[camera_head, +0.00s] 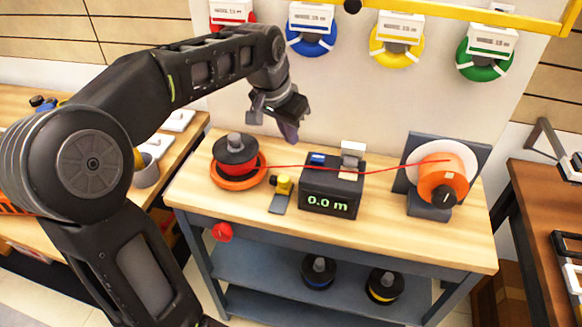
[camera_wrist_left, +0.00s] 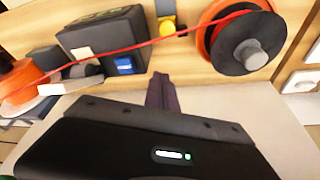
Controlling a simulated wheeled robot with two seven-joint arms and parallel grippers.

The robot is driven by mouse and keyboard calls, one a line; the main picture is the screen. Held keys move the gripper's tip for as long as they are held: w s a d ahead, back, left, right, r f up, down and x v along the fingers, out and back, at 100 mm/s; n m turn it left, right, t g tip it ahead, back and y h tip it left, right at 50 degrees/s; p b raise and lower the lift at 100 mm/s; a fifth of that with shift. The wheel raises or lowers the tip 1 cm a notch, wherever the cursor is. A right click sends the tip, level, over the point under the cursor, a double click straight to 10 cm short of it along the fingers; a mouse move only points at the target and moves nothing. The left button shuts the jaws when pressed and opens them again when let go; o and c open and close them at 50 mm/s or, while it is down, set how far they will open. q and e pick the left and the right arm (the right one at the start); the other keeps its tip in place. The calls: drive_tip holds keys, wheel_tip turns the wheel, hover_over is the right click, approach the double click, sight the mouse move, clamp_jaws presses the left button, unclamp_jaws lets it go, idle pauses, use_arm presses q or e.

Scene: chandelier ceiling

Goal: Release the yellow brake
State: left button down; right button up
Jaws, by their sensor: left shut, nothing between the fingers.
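The yellow brake (camera_head: 283,185) is a small yellow knob on a grey base on the workbench, between the orange-and-black spool (camera_head: 238,172) and the black meter box (camera_head: 328,190), which reads 0.0 m. The brake also shows at the top of the left wrist view (camera_wrist_left: 168,25). My left gripper (camera_head: 290,134) is shut and empty. It hangs in the air behind and above the brake, apart from it, its fingers (camera_wrist_left: 161,92) pointing down toward the bench. A red line (camera_head: 385,171) runs from the spool past the box to an orange reel (camera_head: 441,180). My right gripper is not in view.
Colored coils, such as the yellow one (camera_head: 397,50), hang on the back panel above the bench. A red knob (camera_head: 222,232) sits at the bench front. Two spare spools (camera_head: 319,272) stand on the lower shelf. The bench's front strip (camera_head: 400,238) is clear.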

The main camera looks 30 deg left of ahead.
sight(280, 182)
use_arm(q)
drive_tip(key=x, duration=1)
drive_tip(key=shift+p, duration=0.4)
drive_tip(key=s, duration=0.3)
drive_tip(key=shift+s+a+r+p, duration=0.1)
drive_tip(key=shift+s+r+p, duration=0.1)
drive_tip(key=shift+s+p, duration=0.15)
drive_tip(key=shift+s+f, duration=0.15)
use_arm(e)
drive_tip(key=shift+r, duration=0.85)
use_arm(q)
drive_tip(key=shift+s, duration=0.15)
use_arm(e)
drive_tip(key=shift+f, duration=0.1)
